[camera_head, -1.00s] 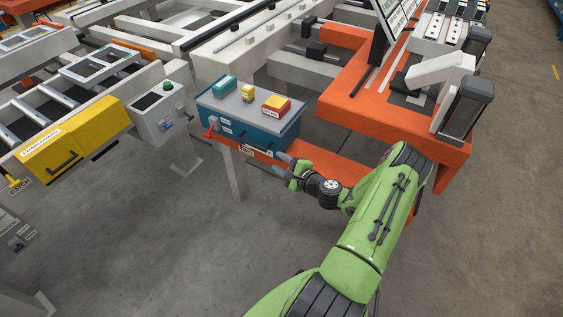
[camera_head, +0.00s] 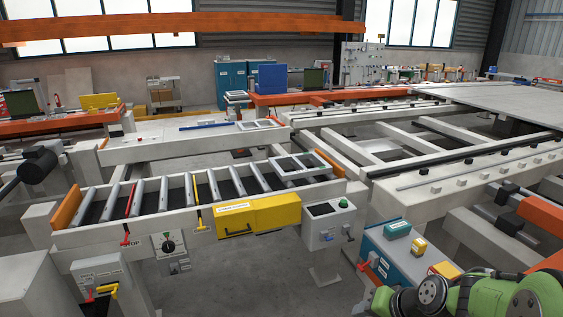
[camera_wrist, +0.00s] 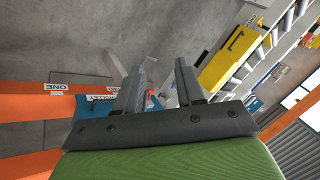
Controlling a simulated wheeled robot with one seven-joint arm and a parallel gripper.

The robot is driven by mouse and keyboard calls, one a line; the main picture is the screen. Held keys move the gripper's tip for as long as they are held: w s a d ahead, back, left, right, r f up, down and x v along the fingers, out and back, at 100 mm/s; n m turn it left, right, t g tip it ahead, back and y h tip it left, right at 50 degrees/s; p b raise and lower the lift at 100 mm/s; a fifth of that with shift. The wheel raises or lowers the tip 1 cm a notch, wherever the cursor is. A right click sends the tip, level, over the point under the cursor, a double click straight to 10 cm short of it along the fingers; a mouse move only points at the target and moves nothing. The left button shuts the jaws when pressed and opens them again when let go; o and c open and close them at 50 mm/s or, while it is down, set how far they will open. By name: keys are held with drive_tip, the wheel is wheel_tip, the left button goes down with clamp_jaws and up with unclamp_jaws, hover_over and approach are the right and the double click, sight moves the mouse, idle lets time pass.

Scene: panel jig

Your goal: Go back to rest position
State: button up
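My green arm is at the lower right of the head view, beside the blue control box (camera_head: 385,262). My gripper (camera_wrist: 161,68) shows in the wrist view with its two dark fingers apart. In the head view the arm's end is cut by the bottom edge, so the fingers are not clear there. The blue box is partly behind the fingers in the wrist view.
The blue box carries teal, yellow and red-yellow blocks on its top. A grey button box (camera_head: 329,222) and a yellow drawer (camera_head: 258,215) are to its left, by a roller conveyor (camera_head: 165,194). An orange frame (camera_wrist: 35,98) is close at the wrist view's left. Floor between is clear.

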drive_tip(key=s+a+r+n+h+p, duration=0.2)
drive_tip(key=s+r, duration=0.6)
drive_tip(key=s, duration=0.2)
drive_tip(key=s+a+r+n+h+p, duration=0.2)
drive_tip(key=s+r+n, duration=0.1)
drive_tip(key=s+r, duration=0.5)
drive_tip(key=shift+s, duration=1.1)
drive_tip(key=shift+r, duration=0.1)
